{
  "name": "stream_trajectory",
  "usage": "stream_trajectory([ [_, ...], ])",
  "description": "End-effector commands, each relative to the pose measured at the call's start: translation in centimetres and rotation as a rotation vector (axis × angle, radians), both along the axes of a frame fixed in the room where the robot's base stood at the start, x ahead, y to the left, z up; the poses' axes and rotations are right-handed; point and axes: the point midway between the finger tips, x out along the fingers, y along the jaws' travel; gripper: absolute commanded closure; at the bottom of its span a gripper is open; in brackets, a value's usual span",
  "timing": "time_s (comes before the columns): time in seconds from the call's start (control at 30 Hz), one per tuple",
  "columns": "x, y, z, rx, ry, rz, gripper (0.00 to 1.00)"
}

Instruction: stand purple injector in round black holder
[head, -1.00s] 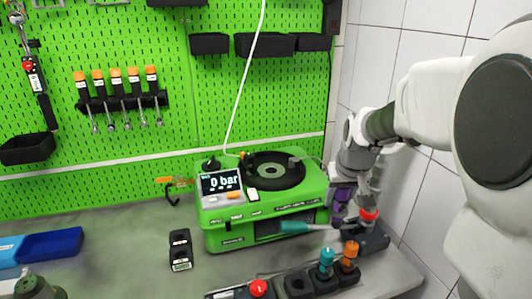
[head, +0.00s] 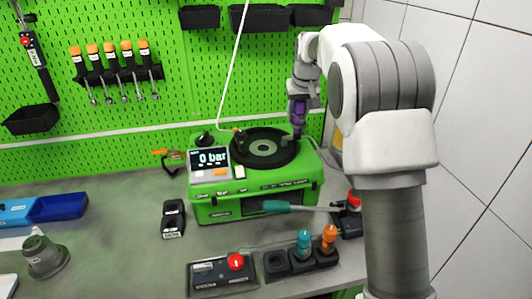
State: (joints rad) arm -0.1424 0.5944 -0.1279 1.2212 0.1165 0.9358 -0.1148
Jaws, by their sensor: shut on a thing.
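My gripper (head: 298,88) is shut on the purple injector (head: 297,112) and holds it upright, tip down. The injector is at the right rear of the green test bench (head: 240,207), by the rim of the round black part (head: 233,150) on its top. I cannot tell whether the tip touches that part or hangs above or behind it. A black holder block (head: 276,265) at the front of the table has an empty round opening. Beside it stand a teal injector (head: 303,243) and an orange injector (head: 328,238) in black holders.
A teal-handled lever (head: 278,206) sticks out before the bench towards a red-capped block (head: 352,203). A control box with a red button (head: 236,261) is in front. A black two-hole block (head: 173,218) stands left.

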Motion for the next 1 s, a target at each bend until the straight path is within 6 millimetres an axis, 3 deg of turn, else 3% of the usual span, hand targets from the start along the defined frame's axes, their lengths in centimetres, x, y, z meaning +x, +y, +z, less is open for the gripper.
stream_trajectory([
  [0.53, 5.2, 8.4, -5.6, -0.001, 0.001, 0.004, 1.0],
  [0.83, 6.3, 10.0, -7.1, 0.001, 0.0, 0.001, 1.0],
  [1.0, 6.2, 10.0, -9.6, 0.0, 0.003, 0.001, 1.0],
])
